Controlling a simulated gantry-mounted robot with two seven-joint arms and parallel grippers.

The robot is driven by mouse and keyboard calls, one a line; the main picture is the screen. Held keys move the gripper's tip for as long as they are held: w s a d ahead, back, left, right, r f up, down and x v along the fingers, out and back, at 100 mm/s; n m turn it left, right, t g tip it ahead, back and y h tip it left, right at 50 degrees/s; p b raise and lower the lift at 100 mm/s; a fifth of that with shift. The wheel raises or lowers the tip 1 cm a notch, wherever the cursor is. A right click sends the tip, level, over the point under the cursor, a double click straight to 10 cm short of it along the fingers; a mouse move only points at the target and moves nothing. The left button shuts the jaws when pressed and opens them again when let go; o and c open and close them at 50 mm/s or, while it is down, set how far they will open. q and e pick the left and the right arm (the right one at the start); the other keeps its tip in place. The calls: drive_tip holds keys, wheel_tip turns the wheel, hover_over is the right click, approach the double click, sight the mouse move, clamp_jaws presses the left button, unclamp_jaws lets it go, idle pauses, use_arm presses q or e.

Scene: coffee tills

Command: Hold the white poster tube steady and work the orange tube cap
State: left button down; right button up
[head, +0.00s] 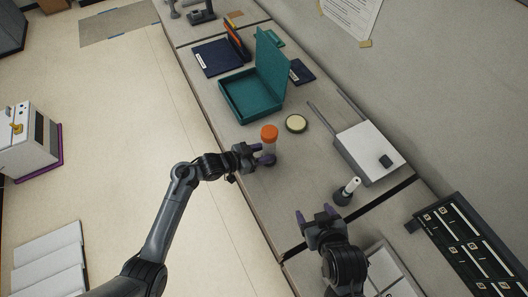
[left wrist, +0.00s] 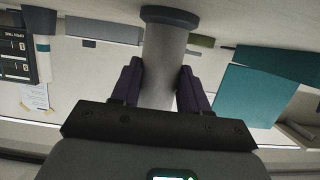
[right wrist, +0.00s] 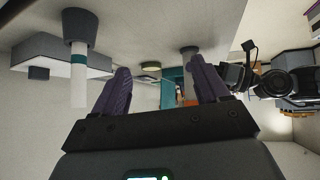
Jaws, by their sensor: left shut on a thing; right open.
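The white poster tube (head: 268,147) stands upright on the counter, with the orange tube cap (head: 269,132) on its upper end. My left gripper (head: 262,154) is shut around the tube's lower body, from its left side in the head view. The left wrist view shows the tube (left wrist: 165,60) between both fingers, with its dark round foot at the top of that picture; the cap is out of that view. My right gripper (head: 316,213) is open and empty above the counter, apart from the tube, nearer the bottom of the head view.
A white bottle on a dark base (head: 347,191) stands near my right gripper. A round cream-topped tin (head: 296,123) sits right of the tube. An open teal case (head: 252,96) lies beyond it. A white flat box (head: 370,150) lies at right. Bare counter separates the tube and bottle.

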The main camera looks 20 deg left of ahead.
drive_tip(key=w+a+r+n+t+y, duration=0.15)
drive_tip(key=a+r+n+y, duration=0.55)
drive_tip(key=a, duration=0.7)
drive_tip(key=w+a+r+n+t+y, duration=0.1)
drive_tip(key=w+a+r+n+y, duration=0.3)
drive_tip(key=a+r, duration=0.8)
drive_tip(key=s+a+r+n+g+y, duration=0.2)
drive_tip(key=s+a+n+g+y, duration=0.3)
drive_tip(key=s+a+n, duration=0.7)
drive_tip(key=s+a+f+n+g+h, duration=0.1)
drive_tip(key=s+a+f+n+g, duration=0.25)
drive_tip(key=a+n+g, duration=0.6)
drive_tip(key=n+t+h, duration=0.2)
drive_tip(key=n+h, duration=1.3)
drive_tip(key=n, duration=0.5)
hover_over(272, 131)
drive_tip(key=d, duration=0.1)
drive_tip(key=shift+m, duration=0.25)
drive_tip(key=f, duration=0.7)
drive_tip(key=shift+w+d, duration=0.2)
drive_tip(key=shift+d+f, duration=0.15)
drive_tip(key=shift+f, duration=0.3)
drive_tip(key=shift+x, duration=1.95)
